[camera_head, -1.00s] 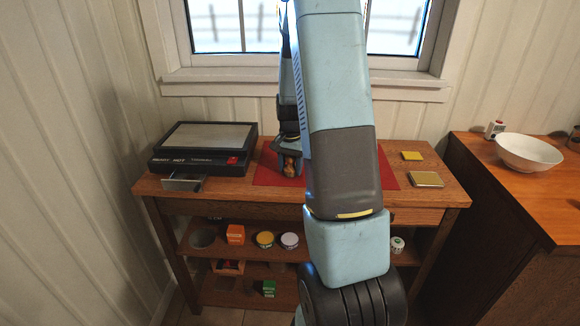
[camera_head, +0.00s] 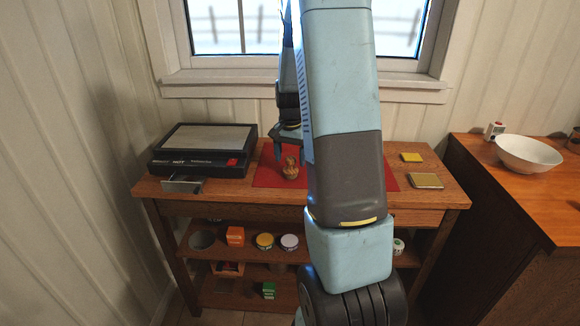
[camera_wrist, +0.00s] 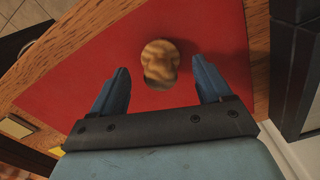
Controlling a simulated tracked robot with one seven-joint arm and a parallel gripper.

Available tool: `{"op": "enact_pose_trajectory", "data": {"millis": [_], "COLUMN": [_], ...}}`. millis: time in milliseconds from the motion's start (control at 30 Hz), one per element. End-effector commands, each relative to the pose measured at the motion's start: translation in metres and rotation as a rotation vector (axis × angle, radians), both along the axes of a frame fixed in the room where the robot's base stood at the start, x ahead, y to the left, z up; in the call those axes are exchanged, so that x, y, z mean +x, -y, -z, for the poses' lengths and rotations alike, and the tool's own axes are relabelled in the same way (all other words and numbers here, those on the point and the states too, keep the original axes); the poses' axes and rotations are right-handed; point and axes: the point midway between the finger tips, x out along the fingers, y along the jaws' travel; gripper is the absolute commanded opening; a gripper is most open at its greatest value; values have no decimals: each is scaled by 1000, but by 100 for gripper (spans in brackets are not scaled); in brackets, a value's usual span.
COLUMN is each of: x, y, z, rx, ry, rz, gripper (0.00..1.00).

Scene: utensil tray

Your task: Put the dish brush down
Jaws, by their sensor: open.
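The dish brush (camera_head: 290,168), a small brown wooden-looking piece with a rounded top, stands about upright on the red mat (camera_head: 268,178). In the wrist view I see the brush (camera_wrist: 160,54) from above, and the mat (camera_wrist: 70,80) around it. My gripper (camera_head: 289,158) is open and empty, just above and behind the brush in the head view. In the wrist view its two fingers (camera_wrist: 163,74) are spread wide, one to each side below the brush, with gaps between. The brush's underside is hidden.
A black scale-like device (camera_head: 203,148) with a small open drawer (camera_head: 183,185) stands left of the mat. Two yellowish flat pieces (camera_head: 426,180) lie at the right. A white bowl (camera_head: 527,154) is on the right counter. Shelves below hold tins and boxes. The mat's front left is clear.

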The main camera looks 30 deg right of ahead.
Motion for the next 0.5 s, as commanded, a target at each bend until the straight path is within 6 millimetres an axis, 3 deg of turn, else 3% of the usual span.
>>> {"op": "enact_pose_trajectory", "data": {"millis": [200,500], "x": [1,0], "y": [0,-1], "z": [-43,-74], "rx": [0,0], "ry": [3,1], "rz": [-1,-1], "gripper": [78,78]}}
